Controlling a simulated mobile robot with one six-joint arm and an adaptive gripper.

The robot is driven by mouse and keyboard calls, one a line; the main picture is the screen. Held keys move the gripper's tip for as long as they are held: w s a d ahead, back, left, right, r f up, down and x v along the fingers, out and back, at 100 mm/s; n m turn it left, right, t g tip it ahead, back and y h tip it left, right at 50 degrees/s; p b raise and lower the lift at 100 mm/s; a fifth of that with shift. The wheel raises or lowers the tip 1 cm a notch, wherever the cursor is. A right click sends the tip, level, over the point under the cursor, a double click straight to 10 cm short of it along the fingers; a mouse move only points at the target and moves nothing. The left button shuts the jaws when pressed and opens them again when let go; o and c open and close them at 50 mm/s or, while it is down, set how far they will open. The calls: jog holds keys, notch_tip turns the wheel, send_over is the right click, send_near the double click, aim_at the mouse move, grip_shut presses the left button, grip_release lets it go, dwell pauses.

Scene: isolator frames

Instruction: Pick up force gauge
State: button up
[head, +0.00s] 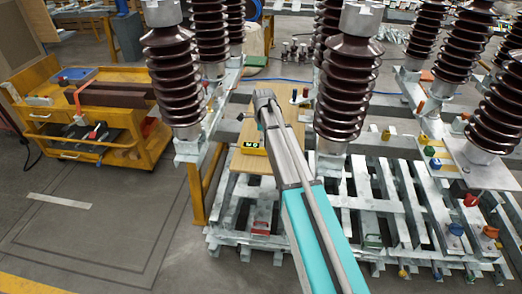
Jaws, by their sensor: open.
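A small yellow device with a dark display (252,147), which looks like the force gauge, lies on a wooden board (244,164) near the middle of the head view. It lies just left of a long teal and grey part of my own body that reaches up from the bottom of the picture. This part covers some of the board. I cannot make out any gripper fingers, and nothing visible is touching the yellow device.
Tall brown ribbed insulators (348,85) stand left and right of the board. Galvanized steel frames (385,190) fill the lower right. A yellow cart (152,143) with tools stands at the left. The floor (95,215) in front of the cart is clear.

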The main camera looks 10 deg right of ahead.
aim_at(260, 149)
jog(key=shift+f, duration=0.15)
jog(key=f+b, duration=0.5)
jog(key=shift+w+d, duration=0.1)
jog(key=shift+w, duration=0.1)
dwell(0.7)
jog(key=shift+r, duration=0.1)
jog(key=c, duration=1.3)
